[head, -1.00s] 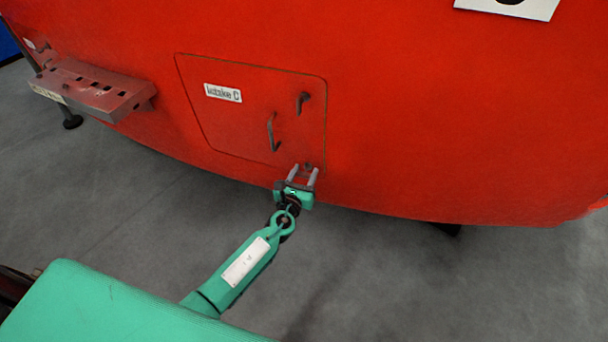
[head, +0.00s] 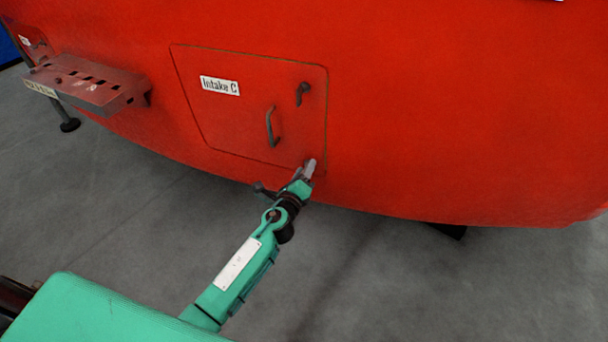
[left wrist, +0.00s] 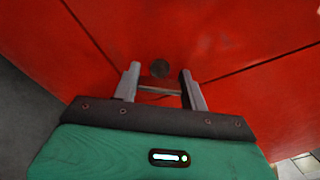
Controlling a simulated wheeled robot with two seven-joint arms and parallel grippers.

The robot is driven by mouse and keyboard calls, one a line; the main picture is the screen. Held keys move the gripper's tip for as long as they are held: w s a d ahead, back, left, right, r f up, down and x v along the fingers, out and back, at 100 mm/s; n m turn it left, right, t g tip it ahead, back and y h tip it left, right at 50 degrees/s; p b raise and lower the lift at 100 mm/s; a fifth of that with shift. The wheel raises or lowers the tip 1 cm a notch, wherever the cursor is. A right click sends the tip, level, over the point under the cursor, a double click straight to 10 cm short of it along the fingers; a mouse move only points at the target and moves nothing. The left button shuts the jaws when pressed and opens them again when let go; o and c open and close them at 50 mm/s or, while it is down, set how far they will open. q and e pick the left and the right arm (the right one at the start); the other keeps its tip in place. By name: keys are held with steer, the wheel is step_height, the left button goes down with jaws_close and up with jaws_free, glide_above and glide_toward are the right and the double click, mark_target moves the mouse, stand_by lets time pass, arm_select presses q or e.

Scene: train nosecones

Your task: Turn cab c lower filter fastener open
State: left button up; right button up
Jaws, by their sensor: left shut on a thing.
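The lower fastener shows in the left wrist view (left wrist: 160,69) as a small dark round part on the red body, between the fingertips. In the head view it is hidden behind the fingers at the lower right corner of the intake panel (head: 225,125). My left gripper (head: 310,167) is at that corner, shut on the fastener. It is rolled so that its fingers nearly line up in the head view. In the left wrist view my left gripper (left wrist: 160,82) has a finger on each side of the fastener. My right gripper is out of view.
The panel has an "Intake C" label (head: 220,85), a grab handle (head: 271,127) and an upper dark fastener (head: 303,93). A perforated step (head: 92,85) sticks out at the left. The grey floor (head: 400,290) is clear at lower right.

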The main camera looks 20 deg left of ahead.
arm_select(q)
steer(key=n+b, duration=0.1)
steer(key=n, duration=0.2)
steer(key=shift+n, duration=2.2)
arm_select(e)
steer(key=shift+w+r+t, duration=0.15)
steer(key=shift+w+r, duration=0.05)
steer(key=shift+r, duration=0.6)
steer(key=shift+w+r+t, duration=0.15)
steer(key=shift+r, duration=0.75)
arm_select(q)
steer(key=o, duration=1)
